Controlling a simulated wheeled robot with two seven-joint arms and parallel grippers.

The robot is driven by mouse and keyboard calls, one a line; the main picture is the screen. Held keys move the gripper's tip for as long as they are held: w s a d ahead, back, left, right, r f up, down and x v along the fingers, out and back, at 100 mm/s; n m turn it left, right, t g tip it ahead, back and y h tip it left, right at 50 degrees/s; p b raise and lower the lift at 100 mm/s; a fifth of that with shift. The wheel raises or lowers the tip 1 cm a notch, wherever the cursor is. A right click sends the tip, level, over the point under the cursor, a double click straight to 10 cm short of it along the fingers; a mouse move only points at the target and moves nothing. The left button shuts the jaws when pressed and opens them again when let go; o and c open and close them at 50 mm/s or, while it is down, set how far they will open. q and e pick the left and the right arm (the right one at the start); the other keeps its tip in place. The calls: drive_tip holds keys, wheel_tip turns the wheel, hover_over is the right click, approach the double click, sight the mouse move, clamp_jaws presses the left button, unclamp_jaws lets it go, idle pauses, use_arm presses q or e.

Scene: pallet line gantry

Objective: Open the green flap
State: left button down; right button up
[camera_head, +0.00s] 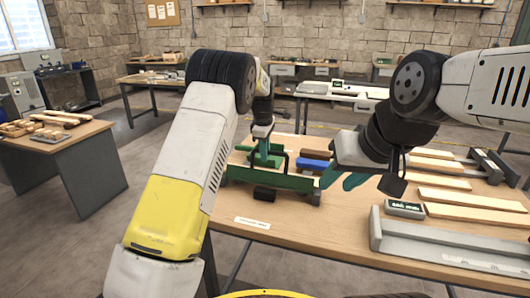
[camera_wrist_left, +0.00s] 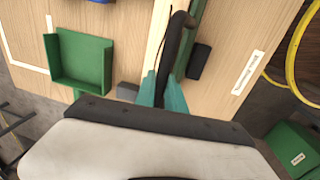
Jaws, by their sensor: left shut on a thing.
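The green flap (camera_head: 285,181) is a long, low green panel standing along the near part of the wooden table in the head view. In the left wrist view only a strip of its green edge (camera_wrist_left: 196,22) shows beside a pale wood strip. My left gripper (camera_head: 264,157) is over the flap, pointing down. In the left wrist view its teal fingers (camera_wrist_left: 162,92) are shut on a dark curved handle (camera_wrist_left: 172,52). My right gripper (camera_head: 344,180) is beside the flap's right end, its teal fingers apart and no object seen between them.
A green tray (camera_wrist_left: 82,62) lies behind the flap. A black block (camera_wrist_left: 199,62) and a white label (camera_wrist_left: 249,73) are on its near side. A blue block (camera_head: 314,165) is behind. Wood boards (camera_head: 470,199) and a grey rail (camera_head: 448,247) fill the right.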

use_arm(q)
drive_tip(key=c, duration=1.4)
unclamp_jaws()
wheel_tip(320, 180, up, 8)
drive_tip(key=s, duration=0.1)
drive_tip(key=shift+a+f, duration=0.15)
drive_tip(key=shift+a, duration=0.05)
